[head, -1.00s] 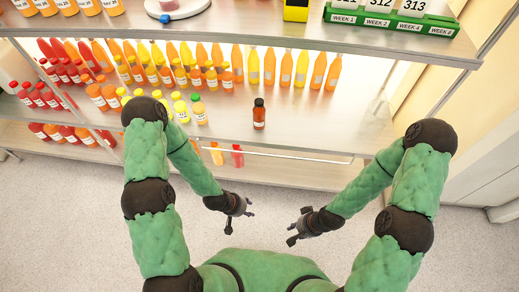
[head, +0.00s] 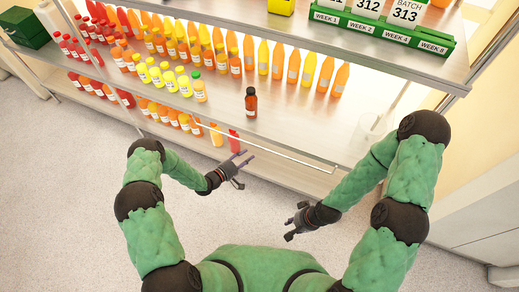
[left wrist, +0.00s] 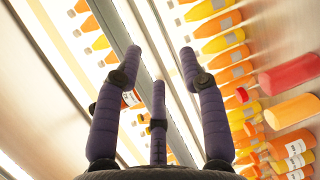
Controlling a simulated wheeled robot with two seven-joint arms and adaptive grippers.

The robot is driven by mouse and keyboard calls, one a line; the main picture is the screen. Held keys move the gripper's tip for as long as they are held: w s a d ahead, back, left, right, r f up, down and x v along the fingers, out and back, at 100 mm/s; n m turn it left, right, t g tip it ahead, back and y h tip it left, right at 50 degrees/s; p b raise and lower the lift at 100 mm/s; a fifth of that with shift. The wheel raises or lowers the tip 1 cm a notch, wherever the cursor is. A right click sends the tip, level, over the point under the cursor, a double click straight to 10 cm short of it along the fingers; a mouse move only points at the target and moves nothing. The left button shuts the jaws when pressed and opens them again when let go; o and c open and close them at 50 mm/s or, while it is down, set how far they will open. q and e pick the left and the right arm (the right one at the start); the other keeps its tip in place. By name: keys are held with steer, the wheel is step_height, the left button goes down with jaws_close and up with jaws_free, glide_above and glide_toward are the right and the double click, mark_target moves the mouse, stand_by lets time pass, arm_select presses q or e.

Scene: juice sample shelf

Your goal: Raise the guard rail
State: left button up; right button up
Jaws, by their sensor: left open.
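The guard rail (head: 265,147) is a thin pale bar along the front of the middle shelf, hanging just below the shelf's edge. My left gripper (head: 243,160) is open and empty, close in front of the rail's middle, with its fingers pointing toward the shelf. I cannot tell whether it touches the rail. In the left wrist view its spread fingers (left wrist: 163,55) reach up toward the shelf's long front edge, with nothing between them. My right gripper (head: 290,222) is empty with spread fingers, lower and farther from the shelf.
A dark-capped brown bottle (head: 250,103) stands alone near the middle shelf's (head: 290,130) front edge. Rows of juice bottles stand behind and left of it. A green week tray (head: 385,32) sits on the top shelf. The floor (head: 70,200) is clear.

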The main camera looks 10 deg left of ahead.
arm_select(q)
steer(key=b+x, duration=0.2)
steer(key=x, duration=0.6)
steer(key=shift+w+d, duration=0.25)
steer(key=shift+d, duration=0.1)
jaws_close()
